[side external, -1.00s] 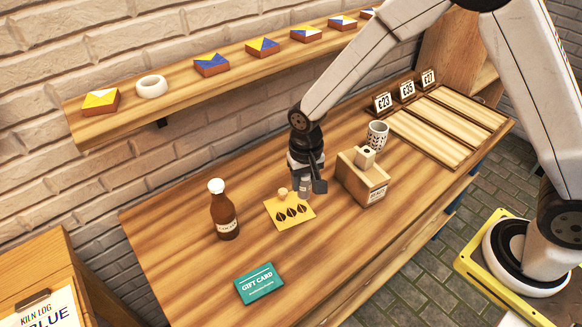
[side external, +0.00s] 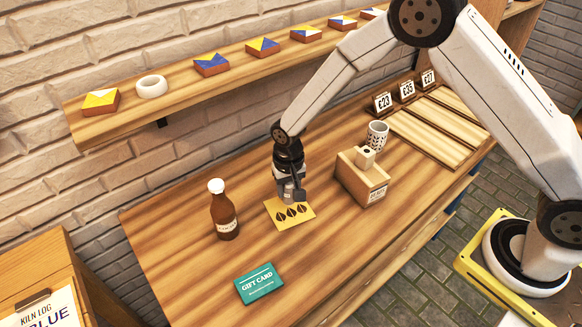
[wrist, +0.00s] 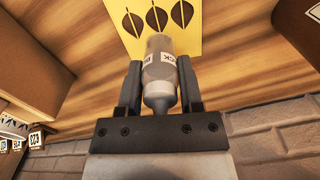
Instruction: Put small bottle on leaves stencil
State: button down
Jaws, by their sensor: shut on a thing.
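The leaves stencil (side external: 300,220) is a yellow card with dark leaf shapes, lying flat on the wooden table; it also shows at the top of the wrist view (wrist: 180,38). My gripper (side external: 290,198) is over the stencil's back edge. In the wrist view its fingers (wrist: 158,80) are shut on the small bottle (wrist: 160,66), a clear-grey bottle with a white label. The bottle overlaps the stencil's near edge there. In the side view the bottle is mostly hidden by my gripper, and I cannot tell whether its end touches the card.
A patterned cup (side external: 377,135) is behind the box. A green gift card (side external: 259,284) lies in front. The wall shelf (side external: 180,85) runs along the back.

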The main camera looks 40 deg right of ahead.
aim_at(289, 196)
jog(key=shift+f, duration=1.35)
jog(key=shift+f, duration=0.1)
jog(key=shift+c, duration=1.2)
grip_release()
jog(key=shift+r, duration=6.1)
jog(key=shift+s, duration=0.1)
